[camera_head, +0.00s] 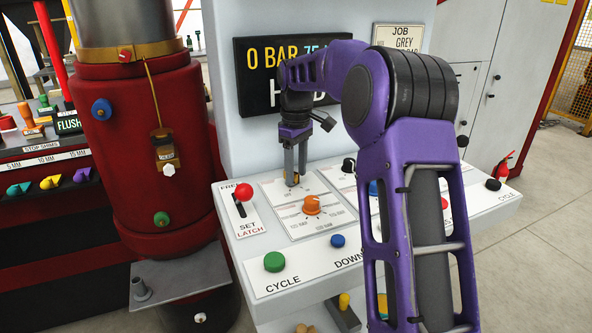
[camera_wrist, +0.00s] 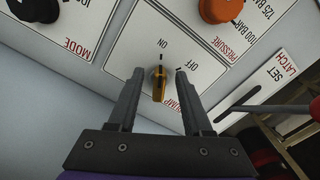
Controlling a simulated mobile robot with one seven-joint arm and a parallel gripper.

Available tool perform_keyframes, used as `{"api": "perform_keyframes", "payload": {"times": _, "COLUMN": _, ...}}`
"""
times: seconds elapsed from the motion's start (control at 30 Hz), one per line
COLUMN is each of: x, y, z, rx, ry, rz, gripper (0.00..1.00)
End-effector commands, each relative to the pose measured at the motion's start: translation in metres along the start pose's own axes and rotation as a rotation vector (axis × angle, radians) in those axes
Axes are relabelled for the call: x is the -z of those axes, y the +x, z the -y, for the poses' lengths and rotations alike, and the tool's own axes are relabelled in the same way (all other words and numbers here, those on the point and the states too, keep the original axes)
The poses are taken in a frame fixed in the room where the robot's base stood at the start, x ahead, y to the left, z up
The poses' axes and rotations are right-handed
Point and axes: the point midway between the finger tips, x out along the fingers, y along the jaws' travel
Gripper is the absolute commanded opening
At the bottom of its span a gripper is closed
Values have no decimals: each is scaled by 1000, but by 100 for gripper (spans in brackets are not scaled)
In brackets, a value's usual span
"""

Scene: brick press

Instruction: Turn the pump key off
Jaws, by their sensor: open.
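The pump key (camera_wrist: 158,88) is a small brass-orange key on a white panel plate marked ON, OFF and PUMP in the wrist view. Its dark tip points at the ON mark, with OFF to the right. My gripper (camera_wrist: 160,73) is open, with one finger on each side of the key and a visible gap to both. In the head view my gripper (camera_head: 293,182) points down at the console, and the key cannot be made out there.
The orange pressure knob (camera_head: 312,205) and the red-knobbed latch lever (camera_head: 243,193) stand close by. The black mode knob (camera_wrist: 36,8) is at the wrist view's upper left. A green cycle button (camera_head: 274,262) and blue button (camera_head: 338,240) sit nearer the front.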

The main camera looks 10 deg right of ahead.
Motion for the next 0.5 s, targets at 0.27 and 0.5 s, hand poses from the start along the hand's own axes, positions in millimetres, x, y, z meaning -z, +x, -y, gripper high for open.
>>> {"api": "perform_keyframes", "payload": {"times": 0.27, "x": 0, "y": 0, "z": 0, "rx": 0, "ry": 0, "rz": 0, "gripper": 16}}
{"api": "perform_keyframes", "payload": {"times": 0.5, "x": 0, "y": 0, "z": 0, "rx": 0, "ry": 0, "rz": 0, "gripper": 0}}
